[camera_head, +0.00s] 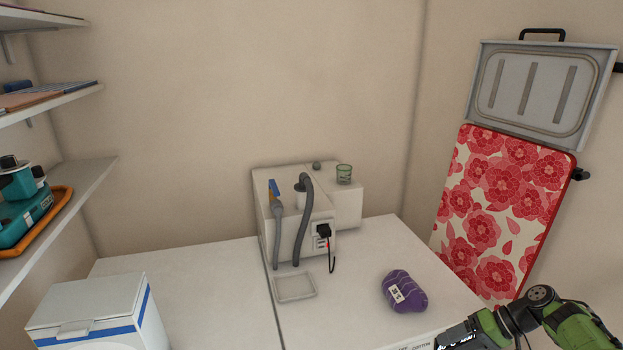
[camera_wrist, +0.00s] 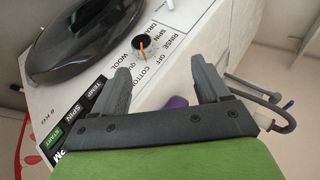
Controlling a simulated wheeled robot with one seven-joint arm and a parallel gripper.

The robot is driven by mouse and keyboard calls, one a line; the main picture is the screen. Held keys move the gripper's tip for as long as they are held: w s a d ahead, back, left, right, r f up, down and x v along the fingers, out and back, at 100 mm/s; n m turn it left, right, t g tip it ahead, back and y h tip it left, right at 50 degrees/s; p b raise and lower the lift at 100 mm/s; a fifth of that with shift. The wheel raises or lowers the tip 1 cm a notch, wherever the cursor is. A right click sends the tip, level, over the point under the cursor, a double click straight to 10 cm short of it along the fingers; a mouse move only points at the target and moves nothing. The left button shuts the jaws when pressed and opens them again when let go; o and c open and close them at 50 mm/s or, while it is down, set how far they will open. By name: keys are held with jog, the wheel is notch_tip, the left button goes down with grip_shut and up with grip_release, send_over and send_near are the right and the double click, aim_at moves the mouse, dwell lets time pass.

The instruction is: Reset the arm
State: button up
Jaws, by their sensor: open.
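My gripper (camera_wrist: 163,92) is open in the wrist view, with its two dark fingers apart and nothing held between them. Behind the fingers is the front panel of a white washing machine (camera_wrist: 185,18), with a dark round door (camera_wrist: 85,40) and a knob (camera_wrist: 142,43) marked with wash settings. In the head view my green and black arm reaches in at the lower right, beside the machine's front edge. The fingertips are not clear there.
A purple yarn bundle (camera_head: 404,291) and a shallow tray (camera_head: 295,288) lie on the white top. A cooler (camera_head: 95,312) stands left. Shelves (camera_head: 60,190) line the left wall; a floral board (camera_head: 500,210) hangs right.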

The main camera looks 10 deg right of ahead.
jog(key=s+a+r+n+g+h, duration=0.3)
jog(key=a+r+h, duration=0.4)
jog(key=a+r, duration=1)
jog(key=s+a+r+t+h, duration=0.1)
jog(key=s+a+t, duration=0.2)
jog(key=s, duration=0.6)
jog(key=s+a+r+m+t+h, duration=0.1)
jog(key=s+a, duration=0.4)
jog(key=s, duration=0.5)
jog(key=shift+a+r+t+p, duration=0.3)
jog(key=shift+r+t, duration=0.3)
jog(key=shift+t, duration=0.3)
jog(key=shift+d, duration=0.1)
